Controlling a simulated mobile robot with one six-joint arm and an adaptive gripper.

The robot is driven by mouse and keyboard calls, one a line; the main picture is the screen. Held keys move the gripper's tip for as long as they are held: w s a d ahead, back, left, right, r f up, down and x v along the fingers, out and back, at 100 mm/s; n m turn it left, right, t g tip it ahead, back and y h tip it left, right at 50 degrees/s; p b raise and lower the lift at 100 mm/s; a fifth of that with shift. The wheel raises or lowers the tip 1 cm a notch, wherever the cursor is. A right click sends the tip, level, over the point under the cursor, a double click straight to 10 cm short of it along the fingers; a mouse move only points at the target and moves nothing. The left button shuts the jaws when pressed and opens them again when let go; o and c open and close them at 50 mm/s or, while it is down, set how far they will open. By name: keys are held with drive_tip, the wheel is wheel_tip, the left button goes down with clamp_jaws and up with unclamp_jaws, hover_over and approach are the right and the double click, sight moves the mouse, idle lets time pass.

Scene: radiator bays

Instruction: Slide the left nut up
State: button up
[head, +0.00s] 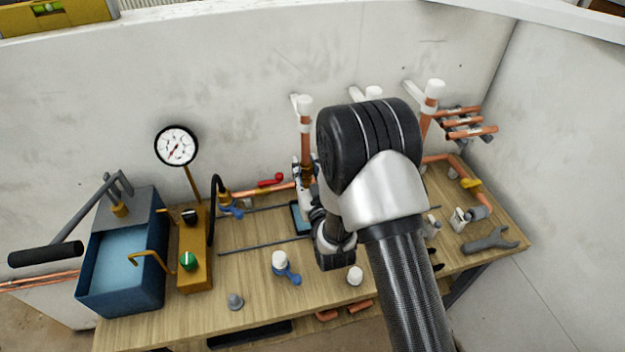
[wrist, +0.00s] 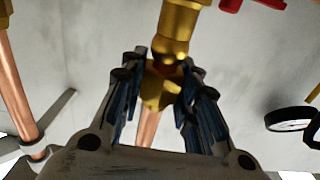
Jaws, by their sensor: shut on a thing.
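The left upright copper pipe (head: 305,147) rises against the wall under a white cap. In the wrist view the left nut (wrist: 160,92) is a brass hex nut around this pipe (wrist: 147,128), between my gripper's fingers. My gripper (wrist: 162,85) is shut on the nut, one finger on each side. A brass valve body (wrist: 178,35) is beside the nut along the pipe's line; a darker reddish band shows between them. In the head view my gripper (head: 305,185) is at the pipe's lower part, and my arm hides much of that area.
A red lever (head: 270,180) is just left of the pipe. A pressure gauge (head: 177,146) and blue tank (head: 123,260) stand further left. The right upright pipe (head: 427,122) is beyond my arm. White caps and a wrench (head: 490,241) lie on the bench (head: 210,325).

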sight(307, 162)
drive_tip(key=shift+r+p, duration=0.7)
drive_tip(key=shift+r, duration=1)
drive_tip(key=o, duration=1)
drive_tip(key=shift+f, duration=0.15)
drive_tip(key=b+v, duration=0.2)
drive_tip(key=v, duration=0.3)
drive_tip(key=shift+s+f, duration=0.1)
drive_tip(key=shift+s, duration=0.2)
drive_tip(key=shift+s+d+b, duration=0.25)
drive_tip(key=shift+s+b, duration=0.15)
drive_tip(key=shift+s, duration=0.3)
